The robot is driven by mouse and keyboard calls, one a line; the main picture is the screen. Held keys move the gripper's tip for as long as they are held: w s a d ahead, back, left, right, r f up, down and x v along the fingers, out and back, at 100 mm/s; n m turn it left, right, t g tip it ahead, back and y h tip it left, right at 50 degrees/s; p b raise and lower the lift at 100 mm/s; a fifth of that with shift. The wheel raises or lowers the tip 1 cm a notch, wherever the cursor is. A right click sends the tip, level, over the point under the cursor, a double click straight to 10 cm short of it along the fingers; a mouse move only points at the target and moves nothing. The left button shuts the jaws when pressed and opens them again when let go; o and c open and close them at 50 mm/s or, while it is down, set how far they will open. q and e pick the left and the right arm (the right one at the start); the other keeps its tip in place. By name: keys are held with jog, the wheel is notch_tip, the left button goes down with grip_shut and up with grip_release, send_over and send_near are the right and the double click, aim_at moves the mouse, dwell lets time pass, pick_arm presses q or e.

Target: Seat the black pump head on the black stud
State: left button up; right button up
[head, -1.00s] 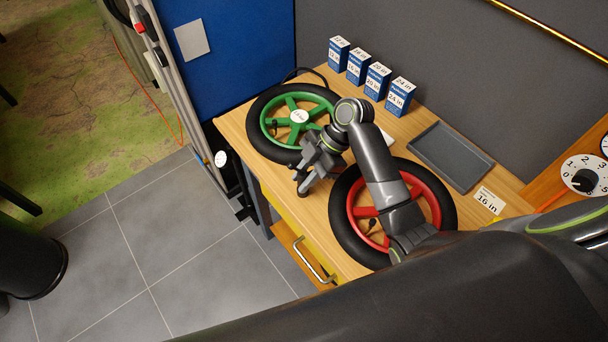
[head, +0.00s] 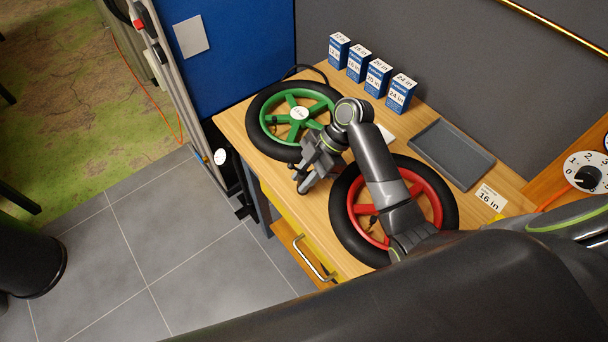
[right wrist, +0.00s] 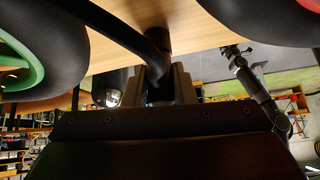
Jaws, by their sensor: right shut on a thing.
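My right gripper (head: 303,184) is over the bench's front edge, between the green wheel and the red wheel. In the right wrist view its fingers (right wrist: 161,88) are shut on the black pump head (right wrist: 159,92), which is mostly hidden between them. A thick black hose (right wrist: 118,30) bends in from the upper left to the held piece. Small black studs show inside the rims of the green wheel (head: 275,127) and the red wheel (head: 373,222); I cannot tell which is the task's stud. The pump head looks apart from both. My left gripper is not in view.
The green-spoked wheel (head: 268,94) and red-spoked wheel (head: 417,179) lie on the wooden bench (head: 235,128). Several blue boxes (head: 376,79) stand at the back. A grey tray (head: 452,155) and a "16 in" card (head: 491,197) lie at the right. A drawer handle (head: 313,262) sticks out in front.

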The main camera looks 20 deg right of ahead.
jog(key=o, duration=1.1)
jog(key=shift+c, duration=0.2)
jog(key=v, duration=1.7)
jog(key=shift+r+b, duration=0.25)
jog(key=shift+b, duration=0.15)
